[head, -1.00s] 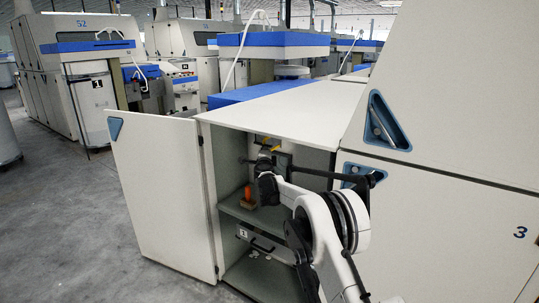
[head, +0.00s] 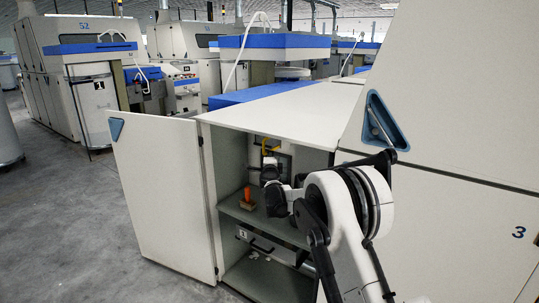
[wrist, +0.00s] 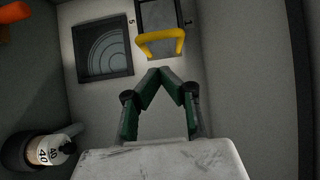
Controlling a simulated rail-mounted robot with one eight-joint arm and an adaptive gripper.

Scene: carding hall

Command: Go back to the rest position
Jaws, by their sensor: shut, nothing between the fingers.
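My gripper (wrist: 165,72) shows in the wrist view with its two green fingers drawn together at the tips. They are shut with nothing between them. In the head view my gripper (head: 268,165) is at the opening of the cabinet, mostly hidden by my own wrist. A yellow handle (wrist: 160,42) lies just beyond the fingertips in the wrist view, apart from them as far as I can tell.
The cabinet door (head: 160,195) stands open to the left. An orange-handled tool (head: 247,195) stands on the shelf (head: 232,210). A drawer with a black handle (head: 262,246) is below. In the wrist view a dark square panel (wrist: 103,46) and a bottle-like thing (wrist: 50,150) show.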

